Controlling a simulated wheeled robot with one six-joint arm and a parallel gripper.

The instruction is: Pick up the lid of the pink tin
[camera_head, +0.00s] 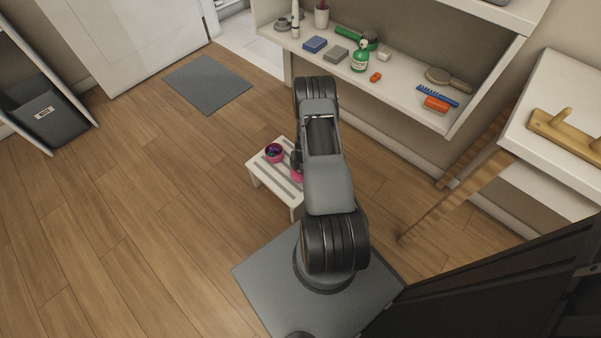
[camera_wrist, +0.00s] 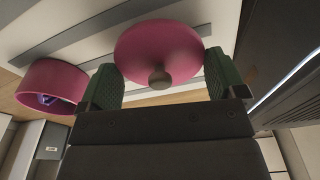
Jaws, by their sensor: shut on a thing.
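The lid (camera_wrist: 157,48) is a pink disc with a dark round knob, seen in the wrist view between the two green fingertips of my gripper (camera_wrist: 160,82). The fingers are closed on the lid's sides. In the head view only a bit of the pink lid (camera_head: 297,176) shows beside my arm, which hides most of it and the gripper. The pink tin (camera_wrist: 50,86) is open at the top, with something blue or purple inside. It stands on the white slatted stool in the head view (camera_head: 274,153), to the left of the lid.
The slatted stool (camera_head: 262,177) stands on the wooden floor. Behind it, a shelf (camera_head: 405,98) bears a green bottle (camera_head: 360,58), sponges and brushes. A grey mat (camera_head: 207,84) lies at the back left. The floor at the left is clear.

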